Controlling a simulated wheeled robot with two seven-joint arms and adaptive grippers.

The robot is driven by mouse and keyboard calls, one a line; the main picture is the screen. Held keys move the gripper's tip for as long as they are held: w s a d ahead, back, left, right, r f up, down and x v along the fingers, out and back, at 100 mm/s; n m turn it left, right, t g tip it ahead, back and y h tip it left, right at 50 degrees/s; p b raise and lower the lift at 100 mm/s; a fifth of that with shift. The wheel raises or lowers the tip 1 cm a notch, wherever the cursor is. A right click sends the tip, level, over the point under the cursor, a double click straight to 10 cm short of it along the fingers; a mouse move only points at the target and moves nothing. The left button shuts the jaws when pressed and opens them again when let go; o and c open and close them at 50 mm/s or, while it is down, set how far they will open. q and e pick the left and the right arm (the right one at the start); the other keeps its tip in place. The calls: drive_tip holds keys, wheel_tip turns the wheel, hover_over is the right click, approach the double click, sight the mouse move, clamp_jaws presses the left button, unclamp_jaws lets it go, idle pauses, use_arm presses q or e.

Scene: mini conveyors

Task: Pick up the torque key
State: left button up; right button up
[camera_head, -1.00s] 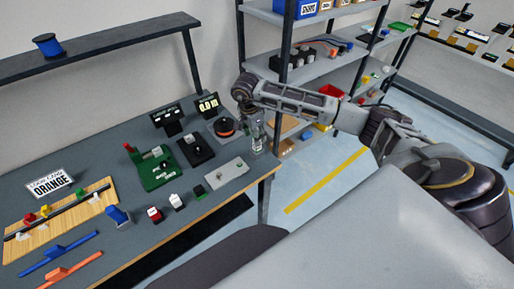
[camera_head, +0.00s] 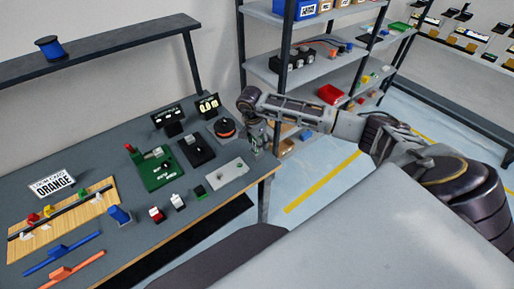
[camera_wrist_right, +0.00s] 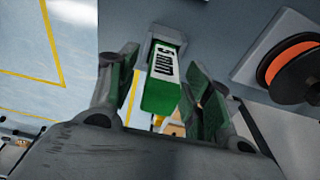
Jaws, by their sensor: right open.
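The torque key (camera_wrist_right: 162,82) is a green block with a white label whose text seems to read 5 Nm. In the right wrist view it lies between the two green-padded fingers of my right gripper (camera_wrist_right: 160,62). The fingers are open, with a gap visible on the key's left side; the right pad is close to it. Its far end meets a grey piece. In the head view my right gripper (camera_head: 257,138) is at the bench's right end, and I cannot make out the key there. My left gripper is not in view.
An orange spool (camera_head: 226,126) on a grey plate sits just left of the gripper; it also shows in the right wrist view (camera_wrist_right: 296,72). A grey plate (camera_head: 227,172), a black device (camera_head: 197,150) and a green fixture (camera_head: 152,167) stand nearby. Shelving (camera_head: 300,75) rises behind my right arm.

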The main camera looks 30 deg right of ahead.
drive_tip(key=shift+d+f, duration=0.1)
drive_tip(key=shift+f, duration=0.45)
clamp_jaws()
